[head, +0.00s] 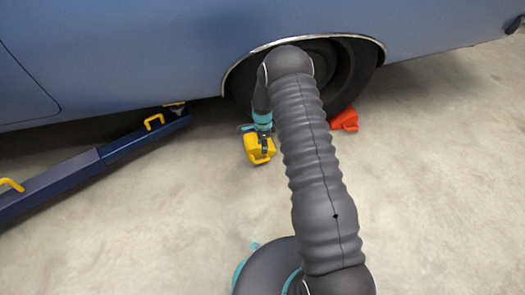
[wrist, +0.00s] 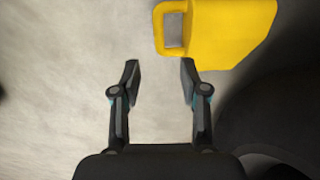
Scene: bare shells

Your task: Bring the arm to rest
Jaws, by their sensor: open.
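My gripper (wrist: 160,70) is open in the wrist view, with bare floor between its two fingers. A yellow block with a handle opening, like a wheel chock (wrist: 232,32), lies just beyond the fingertips, ahead and to the right. The right fingertip is close to its lower edge; I cannot tell whether they touch. In the head view my arm reaches out towards the car's wheel, with my gripper (head: 264,141) pointing down over the yellow chock (head: 257,155) and partly hiding it. Nothing is held between the fingers.
A blue car (head: 130,50) stands across the back, its dark wheel (head: 357,75) partly hidden by my arm. An orange-red chock (head: 346,119) sits at the wheel's right. A dark blue floor jack (head: 110,152) with yellow handles lies at left. Floor (head: 440,200) at right is clear.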

